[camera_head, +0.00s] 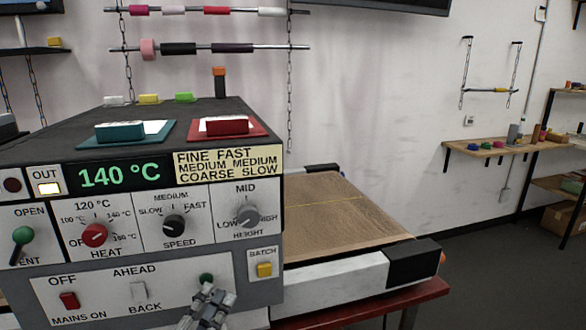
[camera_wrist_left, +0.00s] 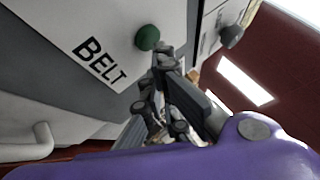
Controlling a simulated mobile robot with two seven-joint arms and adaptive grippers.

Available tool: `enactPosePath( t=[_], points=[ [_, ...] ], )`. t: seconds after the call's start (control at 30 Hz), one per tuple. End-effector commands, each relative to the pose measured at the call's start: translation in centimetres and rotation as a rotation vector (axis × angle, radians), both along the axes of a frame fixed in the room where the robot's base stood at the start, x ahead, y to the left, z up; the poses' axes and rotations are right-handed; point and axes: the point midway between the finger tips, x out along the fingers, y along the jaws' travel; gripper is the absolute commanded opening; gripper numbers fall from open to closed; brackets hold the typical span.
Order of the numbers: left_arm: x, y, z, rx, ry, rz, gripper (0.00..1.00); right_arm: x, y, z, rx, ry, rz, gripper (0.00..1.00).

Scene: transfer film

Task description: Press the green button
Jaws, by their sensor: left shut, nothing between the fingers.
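The green button (camera_head: 205,279) is a small dark-green dome on the lower front panel of the grey machine (camera_head: 158,293), right of the AHEAD/BACK switch. In the left wrist view the green button (camera_wrist_left: 147,37) stands out from the panel near the word BELT. My left gripper (camera_head: 212,291) is shut and empty, just below the button. In the left wrist view the tips of the left gripper (camera_wrist_left: 163,54) are very close to the button's edge; I cannot tell whether they touch. My right gripper is not in view.
Dials sit above. A brown conveyor belt (camera_head: 335,205) extends to the right. Red and teal blocks rest on top.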

Motion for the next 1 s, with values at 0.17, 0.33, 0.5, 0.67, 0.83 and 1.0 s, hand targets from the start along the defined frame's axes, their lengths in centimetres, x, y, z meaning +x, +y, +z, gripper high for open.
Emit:
enactPosePath(
  t=[0.17, 0.33, 0.5, 0.67, 0.83, 1.0],
  points=[
    [-0.2, 0.0, 0.0, 0.0, 0.0, 0.0, 0.0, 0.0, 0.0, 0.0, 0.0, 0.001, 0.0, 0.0],
    [-0.4, -0.1, -0.1, -0.001, 0.001, 0.0, 0.0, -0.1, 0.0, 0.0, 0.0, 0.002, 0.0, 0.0],
    [-1.9, -0.5, 0.0, -0.001, 0.001, 0.0, 0.0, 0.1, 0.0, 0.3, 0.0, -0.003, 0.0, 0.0],
    [-3.5, -1.0, 0.1, -0.001, 0.0, 0.0, 0.0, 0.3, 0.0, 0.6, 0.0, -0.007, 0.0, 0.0],
    [-5.1, -1.5, 0.0, 0.0, 0.0, -0.001, 0.0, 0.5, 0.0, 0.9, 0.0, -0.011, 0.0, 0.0],
    [-5.9, -1.7, 0.0, 0.0, 0.0, 0.0, 0.0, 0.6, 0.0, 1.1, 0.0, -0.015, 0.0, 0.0]
  ],
)
